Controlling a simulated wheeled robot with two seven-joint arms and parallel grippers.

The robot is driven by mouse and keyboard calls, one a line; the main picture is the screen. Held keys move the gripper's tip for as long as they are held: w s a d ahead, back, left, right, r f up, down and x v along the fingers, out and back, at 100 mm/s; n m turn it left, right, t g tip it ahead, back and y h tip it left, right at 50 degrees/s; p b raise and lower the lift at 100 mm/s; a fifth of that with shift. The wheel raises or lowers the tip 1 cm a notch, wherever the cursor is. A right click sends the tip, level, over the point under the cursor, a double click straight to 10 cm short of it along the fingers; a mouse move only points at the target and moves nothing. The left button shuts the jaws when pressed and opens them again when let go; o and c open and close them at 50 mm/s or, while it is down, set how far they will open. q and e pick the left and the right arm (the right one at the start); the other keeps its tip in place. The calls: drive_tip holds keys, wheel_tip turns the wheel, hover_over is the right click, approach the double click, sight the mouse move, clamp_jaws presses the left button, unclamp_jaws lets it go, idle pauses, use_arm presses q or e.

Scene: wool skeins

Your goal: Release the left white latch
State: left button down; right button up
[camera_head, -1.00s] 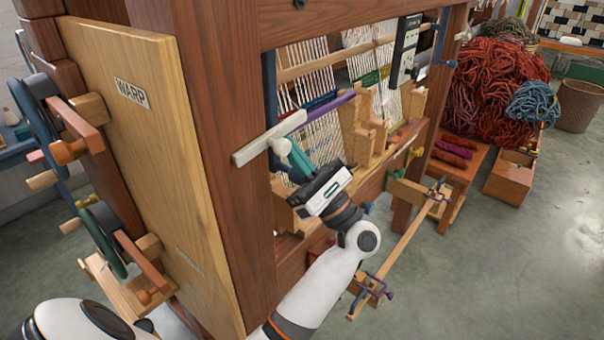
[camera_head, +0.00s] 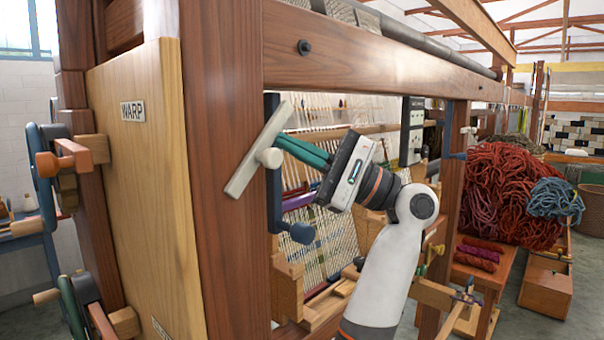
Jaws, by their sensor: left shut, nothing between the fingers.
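The white latch (camera_head: 245,172) is a flat bar on the front of the reddish-brown loom post, with a round white knob (camera_head: 270,157) at its middle. The bar is steeply tilted, its upper end to the right. My left gripper (camera_head: 281,143) has green fingers and comes from the right. Its fingers are shut with nothing between them. Their tips are right by the bar and just above the knob; I cannot tell whether they touch. My right gripper is not in view.
A dark blue bar with a knob (camera_head: 300,232) is right beside the post, below my fingers. The pale WARP panel (camera_head: 140,200) is left of the post. A wooden beam (camera_head: 380,65) runs above my arm. Red yarn (camera_head: 500,190) is heaped at the right.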

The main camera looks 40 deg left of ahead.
use_arm(q)
drive_tip(key=shift+s+a+r+n+h, duration=0.1)
drive_tip(key=shift+a+r+n+h, duration=0.1)
drive_tip(key=shift+n+h, duration=0.15)
idle(0.3)
wheel_tip(320, 180, up, 10)
drive_tip(key=shift+r, duration=0.1)
idle(0.5)
idle(0.4)
